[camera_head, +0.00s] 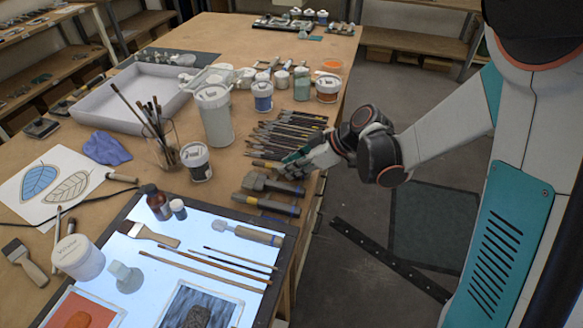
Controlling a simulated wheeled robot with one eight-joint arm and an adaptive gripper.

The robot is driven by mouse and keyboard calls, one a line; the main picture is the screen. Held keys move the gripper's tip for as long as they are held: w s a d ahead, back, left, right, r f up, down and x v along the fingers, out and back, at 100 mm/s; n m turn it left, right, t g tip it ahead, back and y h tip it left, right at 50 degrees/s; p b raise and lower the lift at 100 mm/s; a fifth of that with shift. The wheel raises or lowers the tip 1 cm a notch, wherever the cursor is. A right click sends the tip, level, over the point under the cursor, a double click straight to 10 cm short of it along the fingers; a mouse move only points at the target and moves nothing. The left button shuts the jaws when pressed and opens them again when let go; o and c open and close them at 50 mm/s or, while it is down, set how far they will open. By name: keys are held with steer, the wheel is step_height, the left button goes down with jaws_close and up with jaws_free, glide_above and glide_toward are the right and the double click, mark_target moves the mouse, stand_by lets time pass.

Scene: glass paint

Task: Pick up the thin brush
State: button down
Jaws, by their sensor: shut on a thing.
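My gripper (290,168) is low over the right edge of the wooden table, at the near end of a row of thin brushes (284,138). It is shut on a thin brush (263,164), whose tan and dark length shows just left of the fingers. The rest of that brush is hidden by the gripper. I cannot tell whether it is clear of the table. Other thin brushes (207,269) lie on the lit panel in front.
Wide flat brushes (270,183) lie just in front of my gripper. Paint jars (215,115) and a glass of upright brushes (165,150) stand to the left. The lit panel (125,250) fills the table's near end.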

step_height(320, 180, up, 20)
steer(key=p, duration=0.6)
steer(key=shift+f, duration=0.15)
